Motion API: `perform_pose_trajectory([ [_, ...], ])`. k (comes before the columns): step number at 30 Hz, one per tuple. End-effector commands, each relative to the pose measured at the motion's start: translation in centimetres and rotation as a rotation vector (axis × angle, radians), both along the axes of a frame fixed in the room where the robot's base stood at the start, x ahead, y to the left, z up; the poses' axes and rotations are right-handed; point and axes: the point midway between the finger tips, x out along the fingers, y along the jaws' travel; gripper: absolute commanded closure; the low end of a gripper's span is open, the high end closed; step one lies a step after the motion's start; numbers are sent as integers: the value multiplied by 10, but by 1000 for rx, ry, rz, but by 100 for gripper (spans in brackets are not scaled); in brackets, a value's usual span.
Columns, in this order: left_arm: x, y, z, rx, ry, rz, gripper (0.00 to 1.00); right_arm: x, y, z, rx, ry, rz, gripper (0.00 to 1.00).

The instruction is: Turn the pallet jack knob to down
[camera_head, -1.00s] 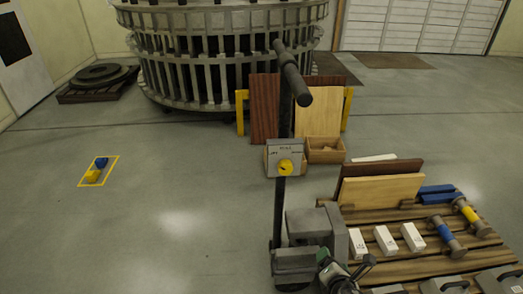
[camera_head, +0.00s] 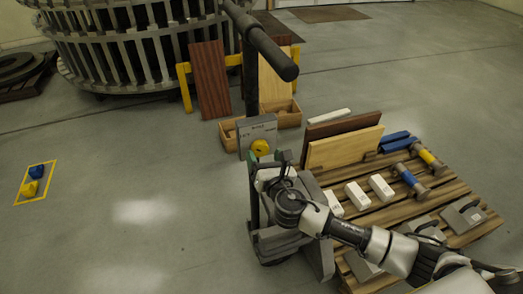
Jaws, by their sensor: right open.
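The yellow round knob (camera_head: 260,147) sits on the front of a grey control box (camera_head: 258,129) on the pallet jack's upright post. Dark labels on the box are too small to read, so I cannot tell the knob's setting. My right gripper (camera_head: 267,160) is open, with its fingers pointing up just below the knob. It looks empty, and I cannot tell whether a finger touches the knob. The pallet jack's dark handle bar (camera_head: 262,42) rises above the box. My left gripper is out of view.
A wooden pallet (camera_head: 456,188) on the right bears boards, white blocks (camera_head: 357,194), blue and yellow cylinders and grey parts. Wooden bins (camera_head: 288,115) and leaning panels (camera_head: 210,80) stand behind the jack. The floor at left is clear around a yellow-outlined square (camera_head: 49,165).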

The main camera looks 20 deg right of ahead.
Motion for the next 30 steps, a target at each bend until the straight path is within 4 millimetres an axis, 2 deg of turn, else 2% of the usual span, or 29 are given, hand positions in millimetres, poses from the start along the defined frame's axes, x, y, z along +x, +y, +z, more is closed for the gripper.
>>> perform_pose_trajectory([
  [3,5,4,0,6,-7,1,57,16,1,0,1,0,0,26],
  [6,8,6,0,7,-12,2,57,23,1,0,0,1,0,26],
  [16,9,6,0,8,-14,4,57,27,1,-1,1,2,0,26],
  [26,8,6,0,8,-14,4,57,26,1,-1,1,1,0,75],
  [30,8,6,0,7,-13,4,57,26,1,-1,5,1,0,76],
])
